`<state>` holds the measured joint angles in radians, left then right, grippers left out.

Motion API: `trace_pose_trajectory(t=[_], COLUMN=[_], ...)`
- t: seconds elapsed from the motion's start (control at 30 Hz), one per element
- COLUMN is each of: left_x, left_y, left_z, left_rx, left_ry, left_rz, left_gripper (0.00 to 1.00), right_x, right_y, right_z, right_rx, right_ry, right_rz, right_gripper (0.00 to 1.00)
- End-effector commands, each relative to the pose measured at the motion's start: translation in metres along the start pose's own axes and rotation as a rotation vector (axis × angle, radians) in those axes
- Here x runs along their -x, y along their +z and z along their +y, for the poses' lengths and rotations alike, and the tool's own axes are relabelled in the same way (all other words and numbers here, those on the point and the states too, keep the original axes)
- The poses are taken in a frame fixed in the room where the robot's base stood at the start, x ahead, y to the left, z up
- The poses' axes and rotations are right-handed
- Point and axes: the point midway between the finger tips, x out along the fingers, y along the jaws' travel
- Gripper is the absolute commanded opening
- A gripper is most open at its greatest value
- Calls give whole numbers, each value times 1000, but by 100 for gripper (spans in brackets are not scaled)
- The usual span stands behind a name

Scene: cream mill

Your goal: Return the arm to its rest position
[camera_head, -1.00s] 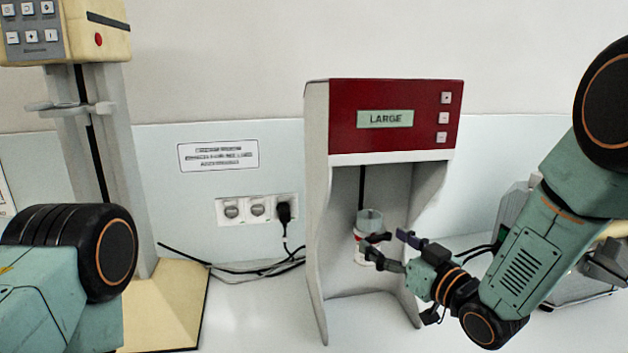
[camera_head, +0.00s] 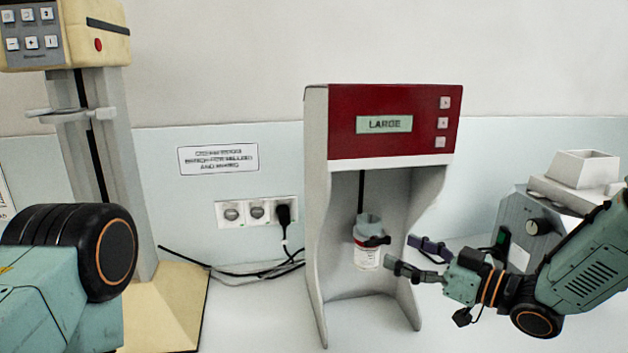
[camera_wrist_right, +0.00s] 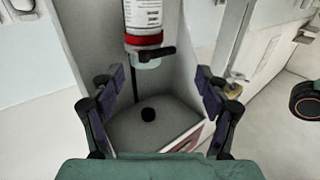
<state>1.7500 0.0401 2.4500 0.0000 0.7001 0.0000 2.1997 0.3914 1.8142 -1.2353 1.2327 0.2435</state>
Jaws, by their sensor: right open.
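A white jar with a label (camera_head: 367,256) hangs upright in the machine's bay, in a black holder. The jar also shows at the top of the right wrist view (camera_wrist_right: 143,16), beyond the fingers and apart from them. My left arm shows at the lower left of the head view; its gripper is out of view.
A cream stand machine (camera_head: 95,40) with buttons stands at the left. Wall sockets (camera_head: 257,211) with a black plug and trailing cables are between the machines. A grey device (camera_head: 530,225) with a white hopper stands behind my right arm. The counter between the machines is mostly clear.

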Motion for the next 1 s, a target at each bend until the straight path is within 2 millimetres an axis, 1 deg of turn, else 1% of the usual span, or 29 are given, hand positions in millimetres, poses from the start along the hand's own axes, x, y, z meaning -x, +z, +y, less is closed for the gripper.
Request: trace_pose_trajectory(t=[0.03, 0.2, 0.4, 0.6, 1.0], left_x=[0, 1, 2, 2, 1], left_y=[0, 0, 0, 0, 0], left_z=[0, 0, 0, 0, 0], left_rx=[0, 0, 0, 0, 0], left_ry=[0, 0, 0, 0, 0], left_rz=[0, 0, 0, 0, 1], left_gripper=[40, 40, 40, 40, 40], right_x=[7, 26, 42, 47, 47], right_y=[-1, -1, -1, 0, 1], right_z=[2, 1, 1, 0, -1], right_rx=[-2, -1, -1, 0, 1], right_ry=[5, 4, 3, 2, 0], right_rz=[3, 3, 2, 1, -1], right_gripper=[75, 75, 75, 75, 75])
